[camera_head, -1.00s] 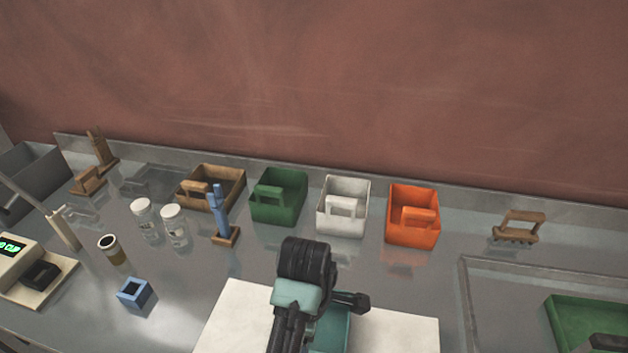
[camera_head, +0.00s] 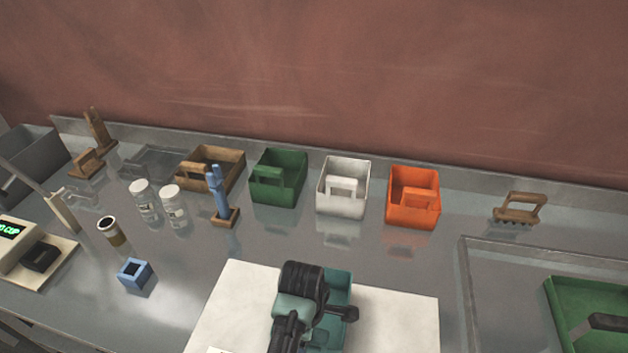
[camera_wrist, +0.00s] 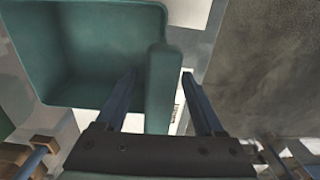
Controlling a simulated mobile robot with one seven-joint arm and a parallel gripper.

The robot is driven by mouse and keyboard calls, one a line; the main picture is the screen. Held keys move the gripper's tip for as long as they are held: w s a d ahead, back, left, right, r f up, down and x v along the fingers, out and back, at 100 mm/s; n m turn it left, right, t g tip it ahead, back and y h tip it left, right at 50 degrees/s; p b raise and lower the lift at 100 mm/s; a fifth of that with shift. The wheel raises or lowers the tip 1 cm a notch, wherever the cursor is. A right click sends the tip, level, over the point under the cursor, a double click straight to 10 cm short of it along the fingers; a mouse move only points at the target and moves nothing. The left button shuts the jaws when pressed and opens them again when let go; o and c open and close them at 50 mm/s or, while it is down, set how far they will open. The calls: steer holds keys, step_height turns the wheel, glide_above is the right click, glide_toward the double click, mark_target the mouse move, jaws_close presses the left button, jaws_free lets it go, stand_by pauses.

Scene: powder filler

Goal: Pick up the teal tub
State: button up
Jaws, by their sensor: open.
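The teal tub (camera_head: 339,287) stands on a white mat at the front centre of the counter, partly hidden behind my arm in the head view. In the wrist view the tub (camera_wrist: 75,95) fills the upper left, and its upright handle (camera_wrist: 163,90) shows near the middle. My gripper (camera_wrist: 160,80) is open, with one finger on each side of the handle. I cannot tell whether either finger touches it. In the head view my own wrist hides the fingers.
The white mat (camera_head: 232,310) lies under the tub. Behind it stand brown (camera_head: 228,165), green (camera_head: 278,180), white (camera_head: 342,190) and orange (camera_head: 411,200) tubs. A tray (camera_head: 475,310) holding a green tub (camera_head: 590,300) is at the right.

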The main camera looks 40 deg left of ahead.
jaws_close()
steer(key=shift+r, duration=0.15)
stand_by(0.4)
